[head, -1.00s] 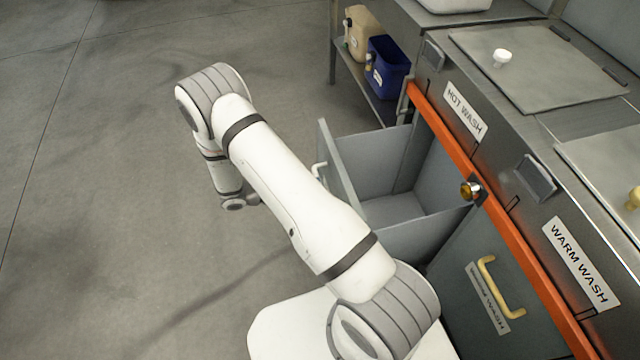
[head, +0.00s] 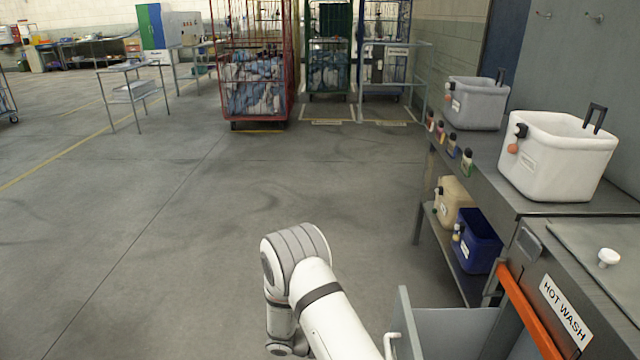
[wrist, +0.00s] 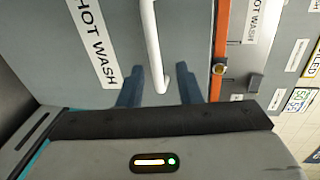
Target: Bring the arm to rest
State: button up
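My arm (head: 335,315) is bent at the lower middle of the head view, beside the pulled-out hot wash drawer (head: 455,330). My gripper (wrist: 158,82) shows in the wrist view with its two blue fingers apart. The drawer's white handle (wrist: 152,40) appears between the fingers; I cannot tell how far it stands from them. No object shows held. The drawer front with its HOT WASH label (wrist: 92,40) fills much of the wrist view. In the head view the gripper itself is not visible.
A counter (head: 490,185) at the right bears a white tub (head: 555,165), a grey tub (head: 475,105) and several small bottles. A beige container (head: 453,203) and a blue bin (head: 478,245) stand below. A red cage trolley (head: 253,90) stands far back.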

jog(key=s+r+m+t+y+p, duration=0.1)
jog(key=s+r+m+y+p, duration=0.3)
jog(key=r+m, duration=0.7)
jog(key=s+d+r+m+t+y+p, duration=0.1)
jog(key=s+r+m+y+p, duration=0.4)
jog(key=r+m, duration=0.7)
jog(key=s+d+r+m+t+y+p, duration=0.1)
jog(key=s+r+m+y+p, duration=0.4)
jog(key=r, duration=1.7)
jog(key=s+m+t+y, duration=0.1)
jog(key=s+m, duration=0.2)
jog(key=m, duration=0.3)
jog(key=shift+s, duration=0.2)
